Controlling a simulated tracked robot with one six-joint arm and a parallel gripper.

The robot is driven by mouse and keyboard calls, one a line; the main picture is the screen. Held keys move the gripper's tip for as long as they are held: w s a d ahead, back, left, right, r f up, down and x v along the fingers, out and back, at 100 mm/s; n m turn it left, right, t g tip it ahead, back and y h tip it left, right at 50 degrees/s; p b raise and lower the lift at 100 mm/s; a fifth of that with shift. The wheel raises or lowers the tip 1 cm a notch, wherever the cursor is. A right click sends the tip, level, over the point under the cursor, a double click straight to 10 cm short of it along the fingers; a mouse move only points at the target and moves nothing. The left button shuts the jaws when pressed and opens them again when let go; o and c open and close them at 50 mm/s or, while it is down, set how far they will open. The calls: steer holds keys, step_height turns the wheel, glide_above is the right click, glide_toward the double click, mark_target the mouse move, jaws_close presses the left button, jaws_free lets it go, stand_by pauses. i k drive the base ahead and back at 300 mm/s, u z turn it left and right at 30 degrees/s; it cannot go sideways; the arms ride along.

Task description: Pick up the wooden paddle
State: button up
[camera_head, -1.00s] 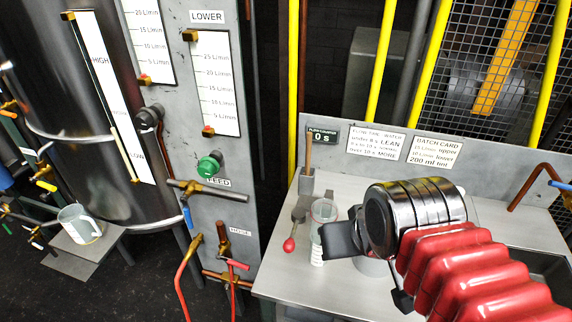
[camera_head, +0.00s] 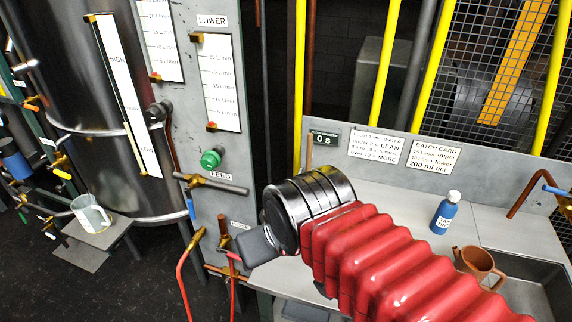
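The wooden paddle (camera_head: 309,151) is most likely the thin brown upright stick at the back of the bench, below the small counter display. Only its upper part shows; my arm hides its lower end. My gripper (camera_head: 254,245) is in front of and to the left of the stick, over the bench's left edge. One dark finger shows at the end of the silver and black wrist. The view does not show whether the fingers are apart or hold anything.
A blue bottle (camera_head: 445,213) and a brown jug (camera_head: 477,264) stand on the bench's right side, by a sink (camera_head: 540,297). A valve panel (camera_head: 222,185) with pipes rises at left. A clear pitcher (camera_head: 90,213) stands on a low stand beside the tank.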

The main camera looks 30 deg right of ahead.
mark_target(310, 136)
steer(key=u, duration=1)
steer(key=k, duration=1.35)
steer(key=z, duration=0.4)
steer(key=i, duration=1)
steer(key=z, duration=0.05)
